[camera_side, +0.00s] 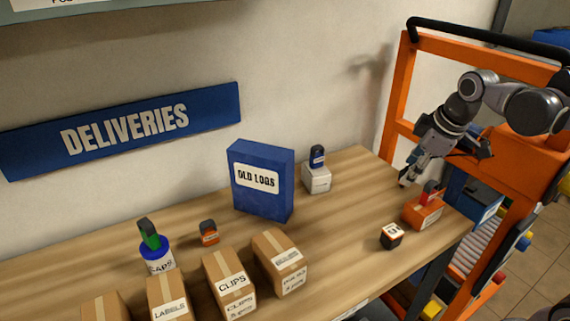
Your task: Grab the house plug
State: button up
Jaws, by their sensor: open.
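No label reading "house" is legible, so I cannot tell which item is the house plug. Several small plug-like pieces show: a red one (429,190) on an orange box (423,213), a blue one (317,156) on a white box (316,179), an orange and dark one (209,232) on the table, and a green and dark one (150,236) on the blue caps container (160,258). A small white, dark and orange cube (391,236) stands near the front edge. My gripper (406,178) is open and empty, pointing down above the table's right end, left of the red piece.
A tall blue "OLD LOGS" box (262,182) stands at the back of the wooden table (350,215). Several cardboard boxes (229,283) line the front left. An orange frame (398,100) rises at the right end. The table between the blue box and the cube is clear.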

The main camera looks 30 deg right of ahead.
jog(key=w+d+n+g, duration=0.2)
jog(key=w+d+n, duration=0.3)
jog(key=w+d, duration=0.15)
jog(key=n+g, duration=0.2)
jog(key=n, duration=0.4)
send_over(406, 170)
jog(key=shift+y, duration=0.3)
jog(key=f, duration=0.4)
jog(key=shift+a+f, duration=0.2)
jog(key=shift+f, duration=0.1)
jog(key=shift+d+f, duration=0.15)
jog(key=shift+f, duration=2.55)
jog(key=shift+d+f, duration=0.1)
jog(key=shift+f, duration=2.6)
grip_shut()
